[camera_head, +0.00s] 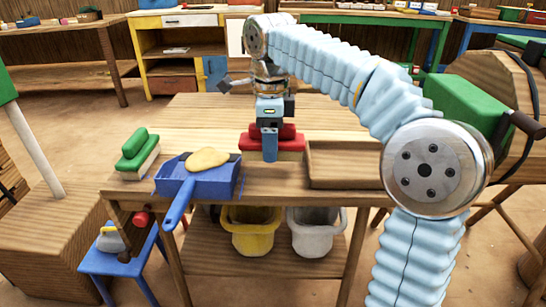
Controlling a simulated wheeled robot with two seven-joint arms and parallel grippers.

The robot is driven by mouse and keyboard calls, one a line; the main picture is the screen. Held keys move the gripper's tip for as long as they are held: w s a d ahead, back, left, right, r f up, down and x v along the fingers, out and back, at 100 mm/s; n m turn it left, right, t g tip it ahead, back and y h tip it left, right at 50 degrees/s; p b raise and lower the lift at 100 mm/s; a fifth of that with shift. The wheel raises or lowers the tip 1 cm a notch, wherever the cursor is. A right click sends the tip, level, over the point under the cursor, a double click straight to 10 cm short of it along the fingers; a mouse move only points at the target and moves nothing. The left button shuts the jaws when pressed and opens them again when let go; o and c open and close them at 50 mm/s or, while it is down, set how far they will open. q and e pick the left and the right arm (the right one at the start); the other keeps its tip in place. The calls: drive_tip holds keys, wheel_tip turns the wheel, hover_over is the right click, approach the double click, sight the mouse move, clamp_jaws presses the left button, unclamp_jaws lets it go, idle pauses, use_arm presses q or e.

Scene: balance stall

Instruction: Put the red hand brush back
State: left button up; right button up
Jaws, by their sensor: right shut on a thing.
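The red hand brush (292,143) is near the middle of the wooden table, with pale bristles below its red body. My right gripper (270,146) points straight down at the brush and is shut on it, hiding part of its top. The brush appears upright and at table level; I cannot tell whether it touches the top. My left gripper is not in view.
A green brush (137,151) and a blue dustpan (214,183) holding a yellowish heap (207,158) are to the left. A shallow wooden tray (343,183) is just right of the red brush. Yellow (254,240) and grey (312,241) buckets stand below.

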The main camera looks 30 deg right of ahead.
drive_tip(key=shift+w+d+f, duration=0.1)
drive_tip(key=shift+d+f, duration=0.15)
drive_tip(key=shift+f, duration=0.05)
drive_tip(key=shift+d+f+b, duration=0.15)
drive_tip(key=shift+f+b, duration=0.35)
drive_tip(key=shift+f, duration=1.2)
drive_tip(key=shift+f, duration=0.15)
drive_tip(key=o, duration=1)
wheel_tip(320, 180, up, 12)
drive_tip(key=p, duration=0.4)
drive_tip(key=shift+r, duration=0.2)
